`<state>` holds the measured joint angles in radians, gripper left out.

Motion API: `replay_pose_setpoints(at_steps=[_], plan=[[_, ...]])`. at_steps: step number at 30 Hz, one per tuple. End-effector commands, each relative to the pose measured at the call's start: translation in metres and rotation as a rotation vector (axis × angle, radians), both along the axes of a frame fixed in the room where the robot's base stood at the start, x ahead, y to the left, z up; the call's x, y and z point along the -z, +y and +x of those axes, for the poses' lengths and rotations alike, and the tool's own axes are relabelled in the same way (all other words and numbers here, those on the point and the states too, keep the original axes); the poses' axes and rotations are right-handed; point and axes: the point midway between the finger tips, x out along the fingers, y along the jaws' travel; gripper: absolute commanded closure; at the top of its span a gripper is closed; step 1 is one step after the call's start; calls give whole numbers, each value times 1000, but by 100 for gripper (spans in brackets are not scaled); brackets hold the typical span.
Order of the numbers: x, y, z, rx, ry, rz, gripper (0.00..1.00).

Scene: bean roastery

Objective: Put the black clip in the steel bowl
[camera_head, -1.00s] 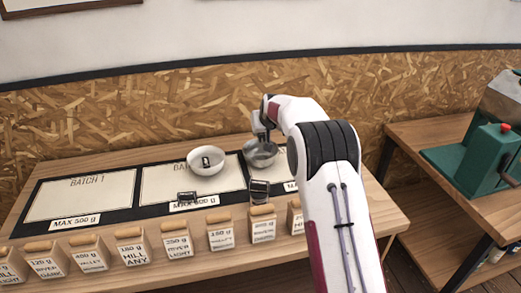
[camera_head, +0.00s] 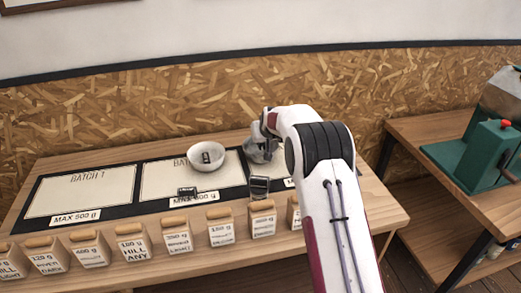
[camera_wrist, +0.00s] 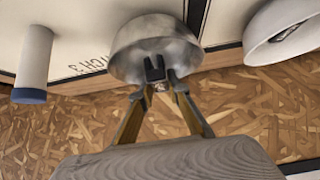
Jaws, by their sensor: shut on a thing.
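The steel bowl (camera_head: 262,157) stands on the table to the right of the white bowl, partly hidden by my gripper in the head view. In the wrist view the steel bowl (camera_wrist: 127,58) lies straight beyond the fingers. My gripper (camera_wrist: 160,88) is shut on a small black thing that looks like the black clip (camera_wrist: 155,70). The clip shows against the bowl's opening, by the rim nearest the wrist camera. Whether it touches the bowl I cannot tell. In the head view the fingertips and clip are hidden.
The white bowl (camera_head: 206,167) holds a small dark thing (camera_head: 207,157). Two dark objects lie in front, one left (camera_head: 187,192) and one right (camera_head: 259,186). Several labelled bags line the front edge. A white cylinder with a blue end (camera_wrist: 33,60) stands near the steel bowl.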

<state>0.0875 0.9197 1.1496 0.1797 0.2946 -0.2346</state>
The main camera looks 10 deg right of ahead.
Motion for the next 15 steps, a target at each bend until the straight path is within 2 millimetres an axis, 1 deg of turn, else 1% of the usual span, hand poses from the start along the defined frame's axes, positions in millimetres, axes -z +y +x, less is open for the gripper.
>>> replay_pose_setpoints(at_steps=[10, 12, 15], plan=[[39, 0, 0, 1, 3, 1, 96], [44, 0, 0, 1, 2, 1, 96], [48, 0, 0, 0, 0, 0, 96]])
